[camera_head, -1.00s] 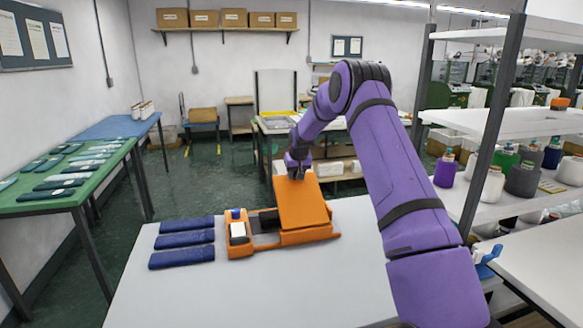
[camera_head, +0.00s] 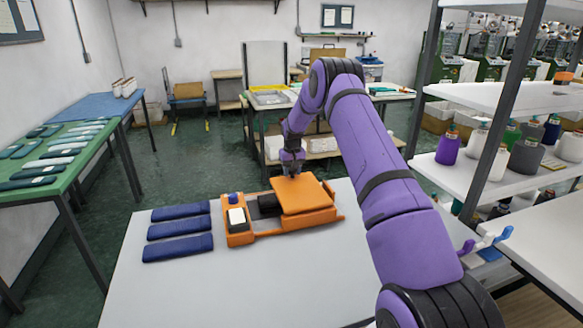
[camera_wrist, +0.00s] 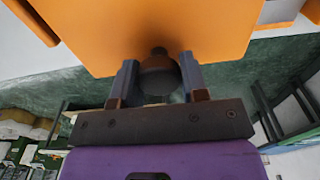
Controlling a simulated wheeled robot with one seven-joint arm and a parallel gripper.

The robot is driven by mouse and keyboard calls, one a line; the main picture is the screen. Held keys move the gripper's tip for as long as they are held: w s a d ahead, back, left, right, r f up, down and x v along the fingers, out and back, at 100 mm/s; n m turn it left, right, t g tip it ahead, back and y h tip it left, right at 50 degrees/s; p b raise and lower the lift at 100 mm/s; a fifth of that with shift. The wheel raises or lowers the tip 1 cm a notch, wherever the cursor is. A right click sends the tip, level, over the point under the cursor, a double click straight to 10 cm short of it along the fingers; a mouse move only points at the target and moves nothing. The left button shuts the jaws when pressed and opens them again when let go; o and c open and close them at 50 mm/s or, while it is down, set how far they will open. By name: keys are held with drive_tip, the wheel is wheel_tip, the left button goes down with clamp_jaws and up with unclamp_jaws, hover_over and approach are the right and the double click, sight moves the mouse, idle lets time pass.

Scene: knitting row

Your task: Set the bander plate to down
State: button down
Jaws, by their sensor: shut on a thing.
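The orange bander plate (camera_head: 303,196) is on the orange bander (camera_head: 238,239) on the white table, at its right end. It lies low and nearly level, slightly tilted; I cannot tell whether it touches the base. My gripper (camera_head: 292,172) is at its far edge. In the wrist view the plate (camera_wrist: 150,25) fills the top, and my gripper (camera_wrist: 158,80) is shut on a dark round knob (camera_wrist: 158,74) on the plate's edge. The fingers hide the knob in the head view.
Several dark blue folded bundles (camera_head: 178,228) lie left of the bander on the white table (camera_head: 250,290). The table's front is clear. A shelf rack with yarn cones (camera_head: 525,155) stands at the right, and a green table (camera_head: 60,165) at the left.

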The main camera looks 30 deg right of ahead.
drive_tip(key=shift+f, duration=0.15)
drive_tip(key=c, duration=0.7)
unclamp_jaws()
drive_tip(key=r, duration=1)
drive_tip(key=shift+s+r, duration=0.2)
drive_tip(key=shift+r, duration=0.2)
